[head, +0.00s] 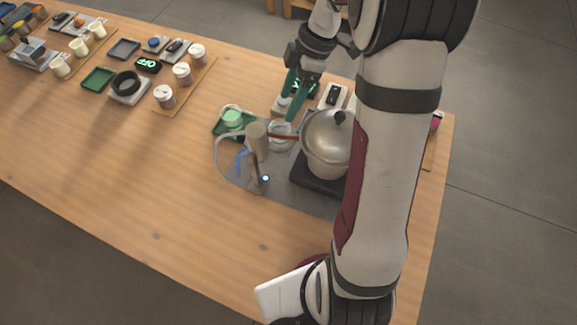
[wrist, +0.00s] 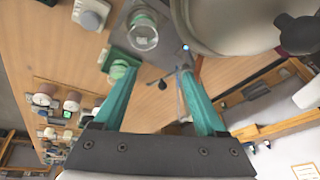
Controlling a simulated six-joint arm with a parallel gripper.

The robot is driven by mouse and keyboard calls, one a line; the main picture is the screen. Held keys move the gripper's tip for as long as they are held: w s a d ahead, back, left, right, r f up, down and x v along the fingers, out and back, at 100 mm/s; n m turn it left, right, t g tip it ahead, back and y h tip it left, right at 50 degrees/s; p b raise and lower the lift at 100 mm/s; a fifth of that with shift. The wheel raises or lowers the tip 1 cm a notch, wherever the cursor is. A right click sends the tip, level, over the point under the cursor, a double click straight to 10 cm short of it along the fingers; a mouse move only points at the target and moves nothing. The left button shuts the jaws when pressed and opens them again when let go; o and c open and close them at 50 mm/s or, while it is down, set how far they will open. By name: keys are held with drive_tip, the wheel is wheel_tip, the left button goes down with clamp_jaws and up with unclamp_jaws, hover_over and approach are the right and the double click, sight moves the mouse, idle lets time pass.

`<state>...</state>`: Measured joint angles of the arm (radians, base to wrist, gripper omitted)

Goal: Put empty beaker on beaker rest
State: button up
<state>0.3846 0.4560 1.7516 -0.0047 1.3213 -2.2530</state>
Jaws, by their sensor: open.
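A clear glass beaker (head: 280,136) stands on the grey mat beside the metal pot; it looks empty. The wrist view shows the beaker (wrist: 143,32) beyond my fingertips. A green tray (head: 219,131) lies left of it and holds a vessel with pale green in it (head: 232,116). The tray also shows in the wrist view (wrist: 106,60). I cannot tell which thing is the beaker rest. My gripper (head: 290,108), with teal fingers, is behind and above the beaker. It is open, with nothing between its fingers in the wrist view (wrist: 155,75).
The lidded metal pot (head: 326,140) sits on a dark base, close right of the beaker. A beige cylinder (head: 257,141) with tubing stands in front. A white device with a black knob (head: 335,96) is behind. Lidded cups (head: 182,73) stand at left. The table's front left (head: 130,190) is clear.

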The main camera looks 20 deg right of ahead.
drive_tip(key=s+a+r+m+h, duration=0.1)
drive_tip(key=s+a+r+m, duration=0.55)
drive_tip(key=s+m, duration=0.2)
drive_tip(key=s+a+f+m+h, duration=0.1)
drive_tip(key=s+a+m, duration=0.3)
drive_tip(key=s+m, duration=0.8)
drive_tip(key=s, duration=0.3)
drive_tip(key=shift+s, duration=0.3)
